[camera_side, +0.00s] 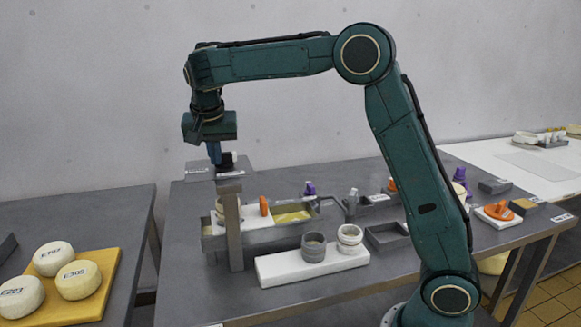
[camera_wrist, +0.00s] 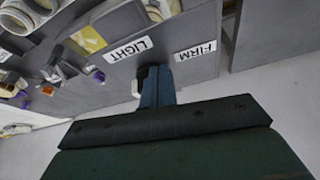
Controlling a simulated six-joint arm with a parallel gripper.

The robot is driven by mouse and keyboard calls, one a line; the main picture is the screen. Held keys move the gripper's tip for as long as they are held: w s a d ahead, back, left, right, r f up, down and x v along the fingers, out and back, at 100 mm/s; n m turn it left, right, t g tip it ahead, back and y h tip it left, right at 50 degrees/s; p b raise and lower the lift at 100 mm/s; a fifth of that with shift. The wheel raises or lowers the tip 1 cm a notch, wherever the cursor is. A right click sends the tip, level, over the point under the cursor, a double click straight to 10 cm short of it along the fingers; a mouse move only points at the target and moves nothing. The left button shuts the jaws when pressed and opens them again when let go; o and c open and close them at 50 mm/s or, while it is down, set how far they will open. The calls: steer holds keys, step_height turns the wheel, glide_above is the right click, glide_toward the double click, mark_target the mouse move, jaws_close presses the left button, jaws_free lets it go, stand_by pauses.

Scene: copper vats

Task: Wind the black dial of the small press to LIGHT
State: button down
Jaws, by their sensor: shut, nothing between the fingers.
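The small press shows in the side view as a grey top plate (camera_side: 178,174) on the table's far left part, with white labels on it. The black dial (camera_side: 228,160) sits on this plate, with a pale part at its side. My gripper (camera_side: 215,161) points down just left of the dial, its blue fingers shut and empty. In the wrist view my gripper (camera_wrist: 153,74) covers part of the dial (camera_wrist: 141,73). The LIGHT label (camera_wrist: 130,48) and the FIRM label (camera_wrist: 195,50) appear upside down there. I cannot tell where the dial points or whether the fingers touch it.
A grey upright post (camera_side: 232,228) stands in front of the plate. A tray with yellow liquid (camera_side: 293,217), a white board (camera_side: 275,270) with two round cups, and orange and purple items crowd the table. White cheeses (camera_side: 78,280) lie on a yellow board at left.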

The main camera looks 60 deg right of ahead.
steer(key=shift+w+m+g+h, duration=0.15)
steer(key=shift+w+m+g, duration=0.15)
steer(key=shift+m, duration=0.55)
steer(key=shift+w+m+g+h, duration=0.15)
steer(key=shift+w+m+g, duration=0.15)
steer(key=shift+m, duration=0.55)
steer(key=shift+w+d, duration=0.35)
steer(key=shift+w, duration=0.45)
steer(key=shift+w+d, duration=0.3)
steer(key=shift+d, duration=0.05)
steer(key=shift+w+d, duration=0.15)
steer(key=shift+d, duration=0.05)
steer(key=shift+d, duration=0.1)
